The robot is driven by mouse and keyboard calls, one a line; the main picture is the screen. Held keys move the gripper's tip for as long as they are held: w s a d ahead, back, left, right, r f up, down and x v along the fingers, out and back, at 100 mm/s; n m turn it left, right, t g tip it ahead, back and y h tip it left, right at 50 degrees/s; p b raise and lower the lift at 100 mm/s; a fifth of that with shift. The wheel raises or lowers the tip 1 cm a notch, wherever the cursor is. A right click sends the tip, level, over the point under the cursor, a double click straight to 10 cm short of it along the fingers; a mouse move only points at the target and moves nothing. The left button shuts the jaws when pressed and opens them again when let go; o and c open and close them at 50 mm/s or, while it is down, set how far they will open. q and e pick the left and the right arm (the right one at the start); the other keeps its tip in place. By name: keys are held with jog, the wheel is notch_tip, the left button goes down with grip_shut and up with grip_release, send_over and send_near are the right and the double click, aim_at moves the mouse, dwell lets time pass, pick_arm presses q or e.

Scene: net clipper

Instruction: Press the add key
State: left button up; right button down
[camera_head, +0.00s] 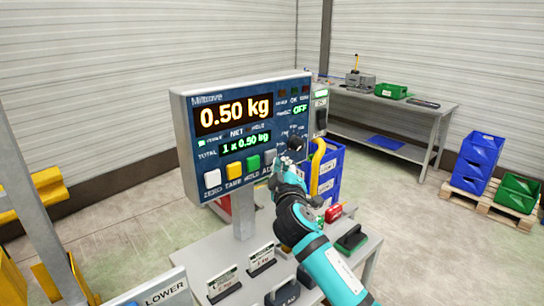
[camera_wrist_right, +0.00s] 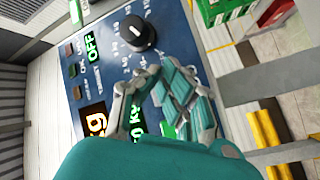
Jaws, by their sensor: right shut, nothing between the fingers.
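The scale's indicator panel (camera_head: 222,140) stands on a post and reads 0.50 kg, with a total line of 1 x 0.50 kg. Along its lower edge are a white zero key (camera_head: 212,179), a yellow tare key (camera_head: 233,170), a green hold key (camera_head: 253,163) and the grey add key (camera_head: 270,157), partly hidden by my right gripper. My right gripper (camera_head: 279,170) is shut and empty, close in front of the panel by the add key. I cannot tell whether it touches the key. In the wrist view the gripper (camera_wrist_right: 160,80) covers the key area. My left gripper is not in view.
A black knob (camera_head: 296,143) is on the panel's right side and shows in the wrist view (camera_wrist_right: 138,32). Label cards (camera_head: 262,258) and weights (camera_head: 283,292) stand on the table below. A workbench (camera_head: 390,105) and blue bins (camera_head: 478,160) are behind.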

jog(key=shift+s+d, duration=0.2)
jog(key=s+d+p, duration=0.2)
jog(key=s+d, duration=0.1)
jog(key=shift+s+d+p, duration=0.25)
jog(key=shift+p, duration=0.1)
dwell(0.3)
dwell(0.4)
